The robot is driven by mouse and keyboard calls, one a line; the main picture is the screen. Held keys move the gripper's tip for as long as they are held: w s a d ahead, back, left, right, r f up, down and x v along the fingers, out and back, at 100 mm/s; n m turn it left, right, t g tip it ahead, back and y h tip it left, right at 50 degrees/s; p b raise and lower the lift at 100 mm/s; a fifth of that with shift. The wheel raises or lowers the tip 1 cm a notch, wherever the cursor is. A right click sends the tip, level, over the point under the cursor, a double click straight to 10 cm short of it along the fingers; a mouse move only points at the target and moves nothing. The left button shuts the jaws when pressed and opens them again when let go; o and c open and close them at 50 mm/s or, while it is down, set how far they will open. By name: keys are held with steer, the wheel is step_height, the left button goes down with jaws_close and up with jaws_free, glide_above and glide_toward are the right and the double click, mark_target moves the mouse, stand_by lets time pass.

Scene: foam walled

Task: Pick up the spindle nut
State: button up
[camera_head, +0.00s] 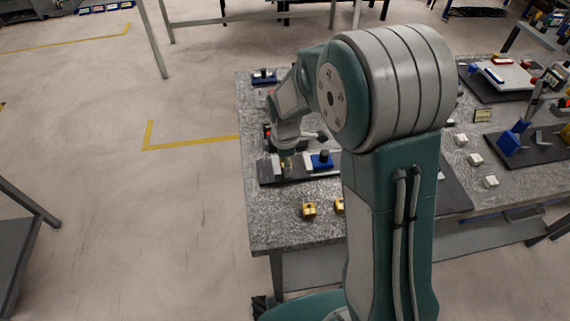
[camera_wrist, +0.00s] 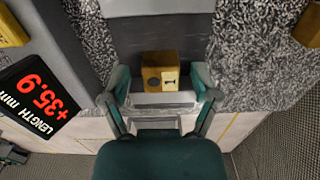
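A small brass-yellow block (camera_wrist: 160,72) with a dark round hole and a dark mark on its face appears to be the spindle nut. In the wrist view it sits between the fingertips of my gripper (camera_wrist: 161,80). The fingers are spread, with a visible gap on each side of the block. A grey strip lies beyond the block. In the head view my gripper (camera_head: 286,161) is low over the left part of the speckled table (camera_head: 275,228), and the block there is small and hard to make out.
A display reading +35.9 LENGTH mm (camera_wrist: 40,97) is at the left in the wrist view. Other yellow blocks (camera_head: 309,209) lie near the table's front edge. A blue device (camera_head: 322,161) stands right of my gripper. My arm hides the table's middle.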

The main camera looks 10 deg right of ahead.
jaws_close()
